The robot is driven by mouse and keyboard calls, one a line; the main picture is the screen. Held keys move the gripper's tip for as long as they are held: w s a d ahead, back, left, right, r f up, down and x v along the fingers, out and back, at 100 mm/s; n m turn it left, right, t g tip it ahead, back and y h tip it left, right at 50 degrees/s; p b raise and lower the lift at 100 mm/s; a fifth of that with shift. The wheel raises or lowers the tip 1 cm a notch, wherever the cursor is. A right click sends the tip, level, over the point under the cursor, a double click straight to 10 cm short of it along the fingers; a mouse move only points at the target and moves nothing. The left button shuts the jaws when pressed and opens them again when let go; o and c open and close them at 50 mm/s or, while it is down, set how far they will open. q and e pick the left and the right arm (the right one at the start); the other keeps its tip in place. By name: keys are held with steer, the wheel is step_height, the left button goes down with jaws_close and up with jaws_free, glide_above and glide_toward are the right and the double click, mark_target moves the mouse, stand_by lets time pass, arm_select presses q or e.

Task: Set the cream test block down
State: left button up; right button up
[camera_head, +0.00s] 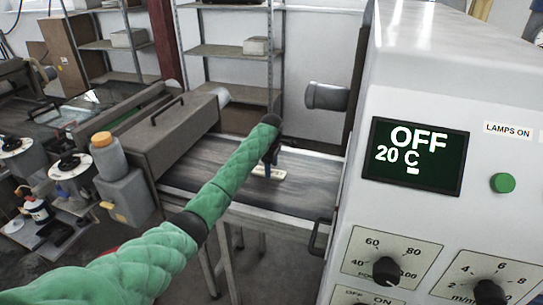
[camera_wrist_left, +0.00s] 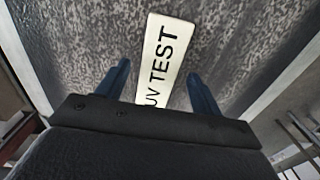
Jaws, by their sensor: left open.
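The cream test block (camera_head: 269,172) lies on the dark conveyor belt (camera_head: 312,176). In the left wrist view the block (camera_wrist_left: 165,50) shows the words "UV TEST" and lies between the two blue fingers. My left gripper (camera_head: 270,158) is at the block in the head view; its fingers (camera_wrist_left: 160,82) are open, with a gap on each side of the block. The near end of the block is hidden behind the gripper body. My right gripper is not in view.
A white machine (camera_head: 420,80) with a display reading "OFF 20 C" stands right of the belt. A grey-brown housing (camera_head: 170,125) is at the belt's left end. Metal shelves (camera_head: 230,50) stand behind. Bare belt surrounds the block.

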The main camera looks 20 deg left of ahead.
mark_target(272, 172)
arm_select(q)
step_height(272, 172, up, 3)
steer(key=shift+f+b, duration=0.2)
steer(key=shift+b, duration=0.45)
step_height(272, 172, up, 8)
steer(key=b, duration=0.2)
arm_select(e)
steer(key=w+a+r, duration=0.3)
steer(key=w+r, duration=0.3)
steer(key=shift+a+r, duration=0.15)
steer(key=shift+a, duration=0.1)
